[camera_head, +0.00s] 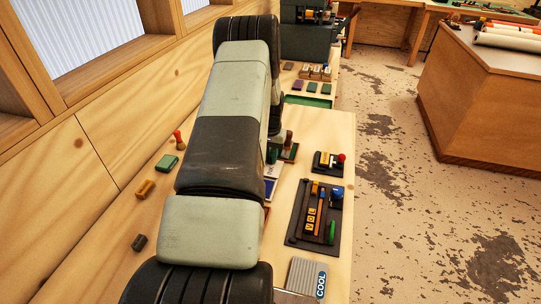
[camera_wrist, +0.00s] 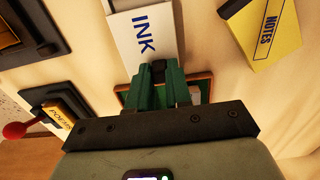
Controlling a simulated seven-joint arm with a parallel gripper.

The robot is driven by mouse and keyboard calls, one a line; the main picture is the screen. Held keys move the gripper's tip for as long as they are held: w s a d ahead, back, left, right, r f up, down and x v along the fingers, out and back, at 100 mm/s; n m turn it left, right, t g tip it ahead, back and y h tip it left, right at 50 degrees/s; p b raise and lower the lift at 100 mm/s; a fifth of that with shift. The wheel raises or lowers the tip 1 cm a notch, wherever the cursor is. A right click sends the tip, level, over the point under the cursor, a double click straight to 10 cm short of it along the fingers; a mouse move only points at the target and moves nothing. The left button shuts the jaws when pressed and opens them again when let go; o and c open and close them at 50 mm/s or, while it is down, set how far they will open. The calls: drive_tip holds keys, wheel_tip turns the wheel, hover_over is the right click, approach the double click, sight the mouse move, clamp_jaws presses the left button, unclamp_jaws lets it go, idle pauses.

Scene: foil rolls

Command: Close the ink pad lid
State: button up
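In the wrist view, a white panel marked INK (camera_wrist: 145,38), which looks like the ink pad lid, extends away from the fingertips. My gripper (camera_wrist: 157,72) has green fingers with dark tips close together at the panel's near edge. A brown-rimmed green piece (camera_wrist: 205,86) shows partly behind the fingers. In the head view, my arm covers most of this area; a white and blue piece (camera_head: 271,180) shows beside it.
A yellow NOTES block (camera_wrist: 277,35) lies to the right in the wrist view. A black tray with a red knob (camera_wrist: 14,131) is at left. In the head view, a dark tray (camera_head: 296,228) of small items lies right of my arm, near the bench edge.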

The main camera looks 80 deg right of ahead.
clamp_jaws()
drive_tip(key=a, duration=0.9)
drive_tip(key=shift+a, duration=0.3)
drive_tip(key=o, duration=0.8)
unclamp_jaws()
drive_tip(key=shift+d, duration=0.1)
drive_tip(key=shift+r, duration=0.25)
wheel_tip(320, 180, up, 10)
drive_tip(key=shift+r, duration=0.15)
